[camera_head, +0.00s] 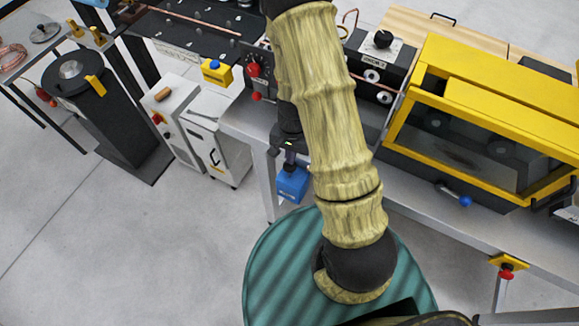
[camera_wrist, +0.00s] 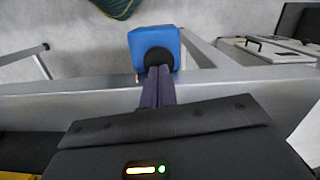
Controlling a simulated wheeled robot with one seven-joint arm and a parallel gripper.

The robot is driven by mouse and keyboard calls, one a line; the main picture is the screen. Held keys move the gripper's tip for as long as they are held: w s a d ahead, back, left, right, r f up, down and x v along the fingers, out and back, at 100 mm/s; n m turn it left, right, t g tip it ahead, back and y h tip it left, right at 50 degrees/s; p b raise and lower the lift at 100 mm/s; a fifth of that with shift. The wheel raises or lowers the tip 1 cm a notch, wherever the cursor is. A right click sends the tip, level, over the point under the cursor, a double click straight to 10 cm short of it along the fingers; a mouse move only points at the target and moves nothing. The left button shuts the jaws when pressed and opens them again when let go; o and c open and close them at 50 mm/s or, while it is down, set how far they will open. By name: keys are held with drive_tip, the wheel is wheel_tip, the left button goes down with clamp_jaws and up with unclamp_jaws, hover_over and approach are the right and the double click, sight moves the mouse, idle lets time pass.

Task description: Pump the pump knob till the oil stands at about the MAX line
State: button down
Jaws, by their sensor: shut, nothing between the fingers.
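A blue box (camera_head: 292,185) is at the near edge of the machine table, left of my arm in the head view. In the wrist view the same blue box (camera_wrist: 170,42) has a round black knob (camera_wrist: 158,57) on it, which I take as the pump knob. My gripper (camera_wrist: 158,70) is shut and empty, its two dark fingers side by side. The fingertips are right at the knob; whether they touch or press it I cannot tell. In the head view my gripper (camera_head: 290,160) is just above the box. No oil level or MAX line shows in either view.
The grey table edge (camera_wrist: 85,97) runs beside the fingers. A green striped round thing (camera_head: 275,270) is below my arm. A yellow-framed guard (camera_head: 480,120) stands on the right. White cabinets (camera_head: 215,145) stand left of the table, and the floor in front is clear.

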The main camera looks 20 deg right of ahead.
drive_tip(key=shift+f, duration=0.1)
wheel_tip(320, 180, down, 3)
drive_tip(key=b, duration=0.3)
drive_tip(key=shift+r+p, duration=0.25)
drive_tip(key=shift+p, duration=0.1)
drive_tip(key=shift+w+d+r, duration=0.15)
drive_tip(key=shift+w+d+r+p, duration=0.45)
drive_tip(key=shift+w+d+p, duration=0.15)
drive_tip(key=shift+w+p, duration=0.3)
drive_tip(key=shift+w+d+f, duration=0.15)
drive_tip(key=shift+w+d, duration=0.1)
drive_tip(key=shift+s+a, duration=0.1)
